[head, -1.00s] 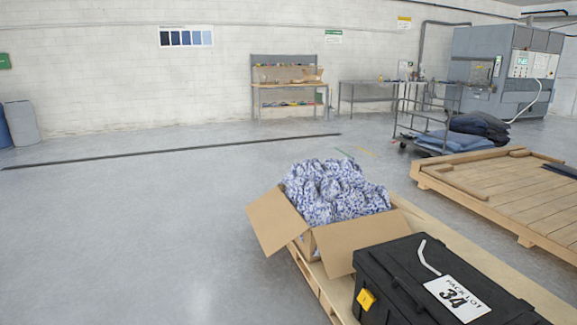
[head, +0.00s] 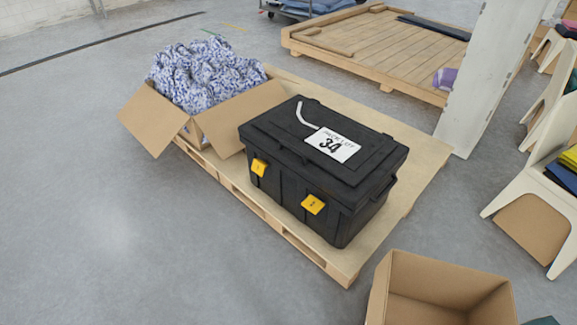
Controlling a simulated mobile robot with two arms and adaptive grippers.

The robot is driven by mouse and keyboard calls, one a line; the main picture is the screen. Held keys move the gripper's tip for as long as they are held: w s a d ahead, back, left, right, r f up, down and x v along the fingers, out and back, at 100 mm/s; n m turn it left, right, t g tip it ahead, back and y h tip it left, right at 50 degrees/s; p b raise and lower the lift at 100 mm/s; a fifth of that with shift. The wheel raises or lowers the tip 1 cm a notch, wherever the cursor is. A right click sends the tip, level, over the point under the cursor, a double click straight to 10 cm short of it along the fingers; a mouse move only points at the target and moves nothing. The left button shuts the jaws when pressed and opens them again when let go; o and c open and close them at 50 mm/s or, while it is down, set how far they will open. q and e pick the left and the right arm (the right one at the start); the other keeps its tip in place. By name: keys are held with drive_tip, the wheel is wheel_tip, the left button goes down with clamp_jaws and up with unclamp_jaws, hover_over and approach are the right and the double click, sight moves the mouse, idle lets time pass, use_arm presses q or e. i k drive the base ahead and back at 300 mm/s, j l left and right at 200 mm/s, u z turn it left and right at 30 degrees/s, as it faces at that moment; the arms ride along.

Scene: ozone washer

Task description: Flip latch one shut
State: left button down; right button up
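A black lidded case (head: 318,170) stands on a low wooden pallet in the head view, its lid down. A white label with "34" (head: 332,144) lies on the lid, beside a white curved strip. Two yellow latches show on the near long side: the left one (head: 259,168) and the right one (head: 313,205). Both are small here; the right one seems to stick out from the wall. I cannot read their numbers surely or tell if either is fastened. Neither of my grippers is in view.
A cardboard box of blue-and-white cloth (head: 205,75) stands at the pallet's left end. An empty cardboard box (head: 440,290) is at the bottom right. A white post (head: 490,75) and pale chairs (head: 540,195) stand right. The floor in front of the pallet is clear on the left.

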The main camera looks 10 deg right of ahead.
sight(258, 166)
drive_tip(key=i+j+z, duration=0.15)
drive_tip(key=z, duration=0.15)
drive_tip(key=i+j+z, duration=0.15)
drive_tip(key=j+z, duration=0.15)
drive_tip(key=j, duration=0.15)
drive_tip(key=i+j+z, duration=0.1)
drive_tip(key=j+z, duration=0.25)
